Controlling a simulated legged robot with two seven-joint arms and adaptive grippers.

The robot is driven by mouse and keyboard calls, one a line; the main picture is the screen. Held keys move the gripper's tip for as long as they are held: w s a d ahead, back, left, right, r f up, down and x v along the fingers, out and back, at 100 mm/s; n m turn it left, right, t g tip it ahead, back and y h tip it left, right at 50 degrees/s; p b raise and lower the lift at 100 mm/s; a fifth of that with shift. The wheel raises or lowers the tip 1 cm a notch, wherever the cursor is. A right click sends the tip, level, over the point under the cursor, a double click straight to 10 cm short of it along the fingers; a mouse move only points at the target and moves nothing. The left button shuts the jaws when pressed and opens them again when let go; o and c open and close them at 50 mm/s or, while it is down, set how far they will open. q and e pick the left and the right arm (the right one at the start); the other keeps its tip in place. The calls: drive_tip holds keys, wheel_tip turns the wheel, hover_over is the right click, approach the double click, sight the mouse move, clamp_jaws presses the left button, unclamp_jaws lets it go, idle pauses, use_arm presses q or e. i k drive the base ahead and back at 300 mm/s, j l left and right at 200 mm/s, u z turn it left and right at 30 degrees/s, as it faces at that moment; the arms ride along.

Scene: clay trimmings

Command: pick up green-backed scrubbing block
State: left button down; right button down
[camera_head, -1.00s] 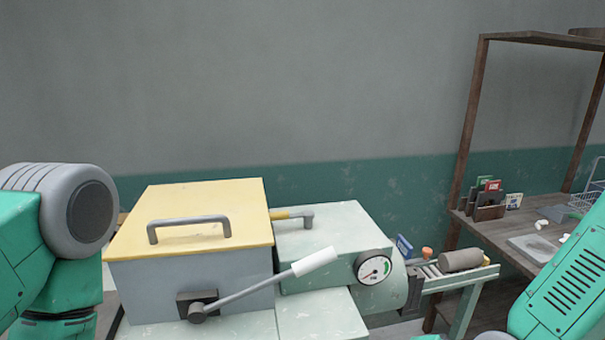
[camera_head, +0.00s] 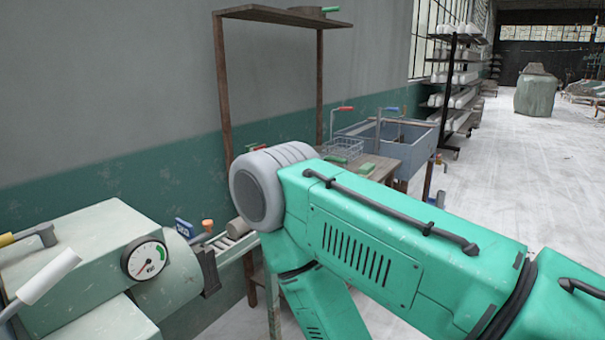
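Two small green-topped items lie on the wooden table (camera_head: 382,176) beyond my arm: one green item (camera_head: 335,159) by the wire basket and another green item (camera_head: 366,168) nearer the table's right end. Either could be the green-backed scrubbing block; they are too small to tell. A third green item (camera_head: 330,9) is on the top shelf. My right arm crosses the view from the right and hides much of the table. Neither gripper shows.
A grey machine with a gauge (camera_head: 148,259) and a white-tipped lever (camera_head: 48,277) stands at left. A wire basket (camera_head: 343,148) is on the table. A grey sink (camera_head: 414,139) stands behind it. Open floor (camera_head: 520,190) lies at right.

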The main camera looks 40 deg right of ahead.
sight(366, 170)
drive_tip(key=z, duration=1.8)
drive_tip(key=i+l+z, duration=0.2)
drive_tip(key=i, duration=0.15)
drive_tip(key=i+z, duration=0.2)
drive_tip(key=i, duration=0.15)
drive_tip(key=i+l, duration=0.15)
drive_tip(key=i, duration=0.45)
drive_tip(key=i+l, duration=0.1)
drive_tip(key=i, duration=0.45)
drive_tip(key=i+l, duration=0.15)
drive_tip(key=i, duration=0.45)
